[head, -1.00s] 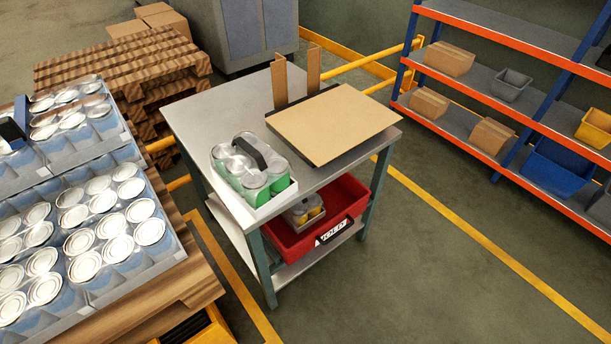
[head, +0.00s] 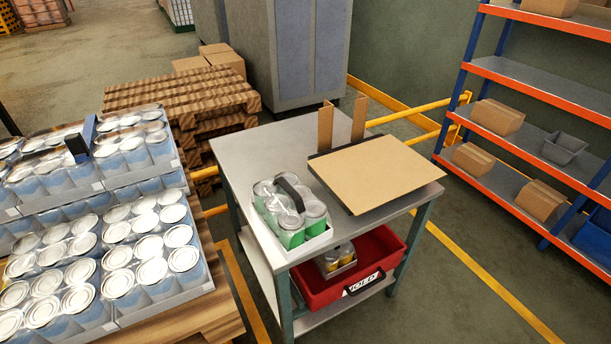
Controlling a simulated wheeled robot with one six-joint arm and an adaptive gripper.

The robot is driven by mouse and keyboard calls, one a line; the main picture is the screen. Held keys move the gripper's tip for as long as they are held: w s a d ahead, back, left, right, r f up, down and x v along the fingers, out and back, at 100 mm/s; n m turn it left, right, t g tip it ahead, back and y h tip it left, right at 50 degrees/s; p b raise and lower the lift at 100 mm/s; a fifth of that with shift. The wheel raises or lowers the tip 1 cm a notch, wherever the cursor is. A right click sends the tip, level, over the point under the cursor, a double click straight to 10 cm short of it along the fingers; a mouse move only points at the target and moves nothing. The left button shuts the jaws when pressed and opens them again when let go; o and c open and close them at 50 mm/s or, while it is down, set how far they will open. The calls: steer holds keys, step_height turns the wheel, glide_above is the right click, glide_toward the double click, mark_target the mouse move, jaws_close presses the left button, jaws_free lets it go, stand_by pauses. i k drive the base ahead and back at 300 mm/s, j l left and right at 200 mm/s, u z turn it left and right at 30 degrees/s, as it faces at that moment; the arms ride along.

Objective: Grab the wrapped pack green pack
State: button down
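The wrapped green pack (head: 292,215) sits upright on the left front part of the grey table top. It holds several cans with green sides and silvery wrapped tops in a pale tray, with a dark handle strip across the top. Nothing touches it from above. My gripper is not in view.
A cardboard sheet (head: 375,173) lies beside the pack on the table (head: 246,148), with two upright brown posts behind. A red bin (head: 367,270) with a yellow-can pack is on the lower shelf. Blue can packs (head: 152,270) crowd the left. An orange-blue rack (head: 520,150) stands right.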

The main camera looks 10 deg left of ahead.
mark_target(295, 220)
steer(key=i+l+u, duration=0.3)
steer(key=l+u, duration=0.3)
steer(key=i+l+u, duration=0.15)
steer(key=l+u, duration=0.15)
steer(key=l, duration=0.25)
steer(key=l+u, duration=0.3)
steer(key=i+l, duration=0.05)
steer(key=l, duration=0.05)
